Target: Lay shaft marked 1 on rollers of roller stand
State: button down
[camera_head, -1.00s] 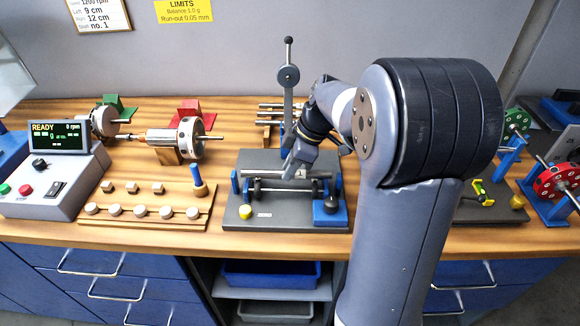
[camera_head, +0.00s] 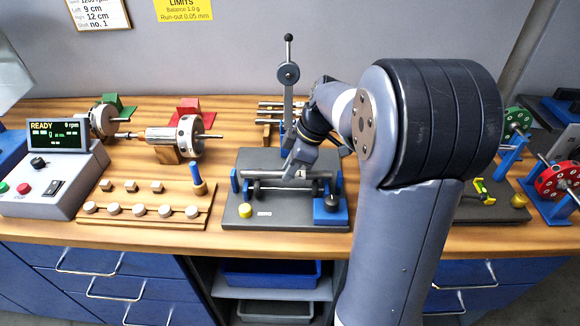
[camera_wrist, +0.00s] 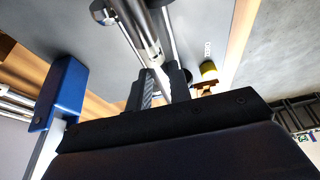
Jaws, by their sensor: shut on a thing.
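The roller stand has a dark grey base (camera_head: 290,216) with blue uprights and dark rollers (camera_head: 257,189), at the middle of the bench in the head view. My gripper (camera_head: 291,171) is over the stand, pointing down and shut on a bright metal shaft (camera_head: 262,172). The shaft lies level across the stand, at about roller height. I cannot tell whether it touches the rollers. In the wrist view, the shaft (camera_wrist: 138,24) runs away from between the fingers (camera_wrist: 162,82). No number is readable on it; my fingers hide part of it.
More shafts (camera_head: 270,104) lie on a rack behind the stand, near an upright lever (camera_head: 288,75). A weight board (camera_head: 140,208) and a control box (camera_head: 50,175) are left. A yellow knob (camera_head: 245,210) and a blue block (camera_head: 330,211) sit at the stand's front.

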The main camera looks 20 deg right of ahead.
jog(key=shift+f, duration=0.3)
jog(key=c, duration=1.2)
grip_release()
jog(key=shift+f, duration=0.1)
jog(key=shift+c, duration=0.5)
notch_tip(320, 180, up, 9)
jog(key=p, duration=0.5)
jog(key=shift+p, duration=0.3)
notch_tip(320, 180, down, 9)
jog(key=b, duration=0.6)
jog(key=shift+r, duration=0.25)
